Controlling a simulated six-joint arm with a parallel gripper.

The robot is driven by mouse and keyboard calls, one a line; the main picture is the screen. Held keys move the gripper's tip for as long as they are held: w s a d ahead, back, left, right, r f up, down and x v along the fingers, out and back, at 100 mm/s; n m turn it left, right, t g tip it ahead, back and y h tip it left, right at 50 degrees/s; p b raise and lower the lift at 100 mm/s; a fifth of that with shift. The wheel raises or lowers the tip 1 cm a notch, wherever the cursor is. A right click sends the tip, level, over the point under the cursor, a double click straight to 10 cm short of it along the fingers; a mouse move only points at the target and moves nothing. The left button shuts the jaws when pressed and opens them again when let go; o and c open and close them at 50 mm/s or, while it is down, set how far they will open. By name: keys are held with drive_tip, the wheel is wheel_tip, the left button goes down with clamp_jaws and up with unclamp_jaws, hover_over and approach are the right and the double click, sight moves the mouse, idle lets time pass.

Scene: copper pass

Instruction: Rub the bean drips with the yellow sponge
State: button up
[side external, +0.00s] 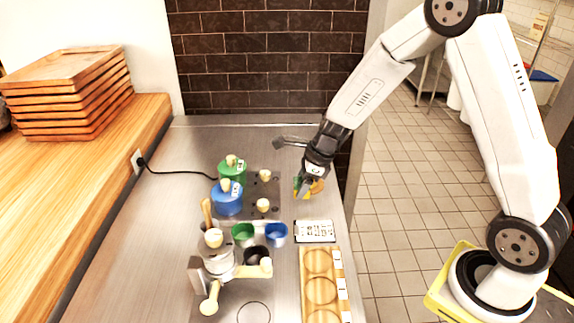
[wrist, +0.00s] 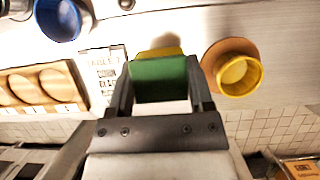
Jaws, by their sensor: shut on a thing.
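My gripper (side external: 303,188) is shut on the yellow sponge (side external: 297,182), near the right edge of the steel counter. In the wrist view the sponge's green face (wrist: 160,82) fills the space between the fingers of my gripper (wrist: 160,90), and a strip of its yellow body shows beyond. Just right of it in the wrist view stands a yellow cup (wrist: 240,77) with a brown-orange round patch or saucer behind it; I cannot tell which. I cannot make out bean drips in either view. The arm hides part of the counter around the sponge.
A printed card (side external: 315,231) and a wooden tray with round wells (side external: 307,290) lie along the counter's right edge. Blue (side external: 276,233) and green (side external: 243,234) cups, a blue canister (side external: 227,200) and a green canister (side external: 232,172) stand left. Bare steel lies further left.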

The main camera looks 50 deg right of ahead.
drive_tip(key=shift+r, duration=1.7)
drive_tip(key=shift+s, duration=0.1)
